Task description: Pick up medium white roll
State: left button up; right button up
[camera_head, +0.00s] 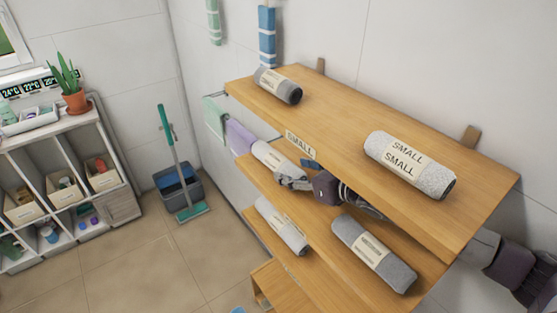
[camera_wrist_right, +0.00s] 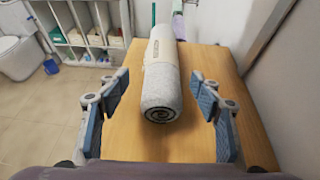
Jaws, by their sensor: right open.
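A white roll (camera_head: 278,158) with a paper label lies on the second shelf in the head view, its near end partly behind my right gripper. The same roll (camera_wrist_right: 163,85) lies lengthwise ahead in the right wrist view, its spiral end facing the camera. My right gripper (camera_head: 298,173) is open at the near end of this roll. In the wrist view the blue pads of the right gripper (camera_wrist_right: 160,88) stand on either side of the roll with gaps, not closed on it. The label's text is too small to read. My left gripper is out of view.
The top shelf (camera_head: 330,110) holds a grey roll (camera_head: 278,86) and a pale roll marked SMALL (camera_head: 410,166), overhanging my right arm. Lower lie another pale roll (camera_head: 282,226) and a grey roll (camera_head: 374,254). A wall bounds the shelves behind.

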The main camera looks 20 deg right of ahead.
aim_at(281, 164)
jog(key=shift+w+a+f+b, duration=0.35)
jog(key=shift+w+a+b, duration=0.1)
jog(key=shift+w+a, duration=0.15)
jog(key=shift+w+f+b, duration=0.15)
jog(key=shift+w+b, duration=0.15)
jog(key=shift+w, duration=0.05)
jog(key=b+x, duration=0.2)
jog(key=x, duration=0.1)
jog(key=shift+w+d+f, duration=0.1)
jog(key=shift+w+d, duration=0.2)
jog(key=shift+w, duration=0.05)
jog(key=shift+w+a+f, duration=0.1)
jog(key=shift+w+a, duration=0.1)
jog(key=shift+w, duration=0.2)
jog(key=shift+s, duration=0.1)
jog(key=shift+c, duration=0.6)
jog(key=c, duration=1.1)
jog(key=shift+c, duration=0.6)
